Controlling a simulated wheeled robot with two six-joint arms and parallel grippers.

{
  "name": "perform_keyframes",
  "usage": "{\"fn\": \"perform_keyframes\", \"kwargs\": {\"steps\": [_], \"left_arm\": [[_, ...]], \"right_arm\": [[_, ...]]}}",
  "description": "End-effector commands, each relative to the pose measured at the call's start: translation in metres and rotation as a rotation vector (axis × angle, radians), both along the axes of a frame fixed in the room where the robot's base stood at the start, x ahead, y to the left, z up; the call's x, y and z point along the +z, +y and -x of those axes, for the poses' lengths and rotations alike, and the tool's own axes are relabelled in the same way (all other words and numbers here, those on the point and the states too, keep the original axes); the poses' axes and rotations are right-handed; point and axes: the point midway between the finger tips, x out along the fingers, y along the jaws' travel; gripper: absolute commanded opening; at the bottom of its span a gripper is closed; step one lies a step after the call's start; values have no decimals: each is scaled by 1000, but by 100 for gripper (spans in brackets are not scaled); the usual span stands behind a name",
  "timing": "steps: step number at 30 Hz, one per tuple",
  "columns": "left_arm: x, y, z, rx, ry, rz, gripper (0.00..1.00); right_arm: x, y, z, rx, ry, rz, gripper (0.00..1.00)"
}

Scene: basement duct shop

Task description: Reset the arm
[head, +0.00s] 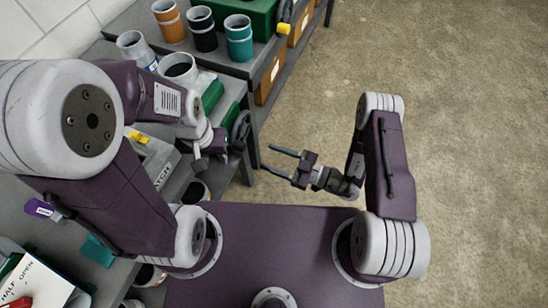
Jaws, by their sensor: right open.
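My right gripper (276,161) is open and empty. Its two dark fingers point left, over bare floor between my purple base and the bench. My right arm is folded, with its elbow raised. My left arm reaches over the grey bench at the left. The left gripper (205,150) is low beside the bench's right edge, partly hidden by its own arm, and its jaws cannot be made out clearly.
The grey bench (119,19) holds an orange cup (169,24), a black cup (203,31), a teal cup (239,40) and a green case (258,14). Orange bins (271,76) sit underneath. A white sign (32,284) lies lower left. The concrete floor (470,120) at right is clear.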

Motion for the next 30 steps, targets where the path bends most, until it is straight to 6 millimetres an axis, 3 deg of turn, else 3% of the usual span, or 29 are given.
{"fn": "perform_keyframes", "kwargs": {"steps": [20,23,26,28,30], "left_arm": [[2,0,0,0,0,0,36],[5,0,0,0,0,0,36],[10,0,0,0,0,0,36],[13,0,0,0,0,0,36],[15,0,0,0,0,0,36]], "right_arm": [[3,-4,2,5,-5,0,52],[27,-2,-14,19,-86,10,52],[81,2,-37,53,-241,22,52],[126,10,-32,140,-356,23,52],[159,18,-13,266,-490,58,52]]}}
